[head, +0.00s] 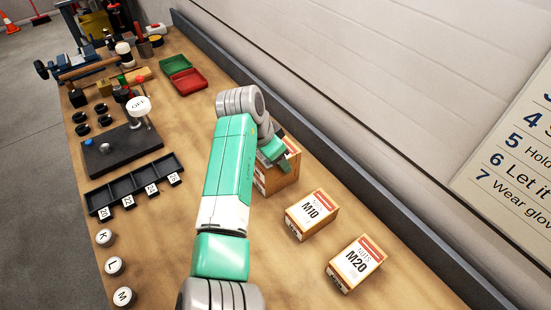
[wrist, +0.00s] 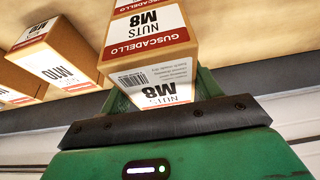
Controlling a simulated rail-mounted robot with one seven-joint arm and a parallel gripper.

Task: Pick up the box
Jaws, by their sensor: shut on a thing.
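The box, a cardboard carton labelled M8 NUTS (wrist: 158,45), is at my gripper in the wrist view, its lettering upside down. In the head view the same box (head: 284,180) shows behind my arm, its upper part covered by my gripper (head: 274,152). My gripper, green with a dark edge in the wrist view (wrist: 155,100), is shut on the box. Whether the box touches the table or is slightly raised, I cannot tell.
A dark rail (head: 330,145) runs along the wall. A red and green case (head: 186,80), a black tray (head: 135,178) and knobs lie to the left.

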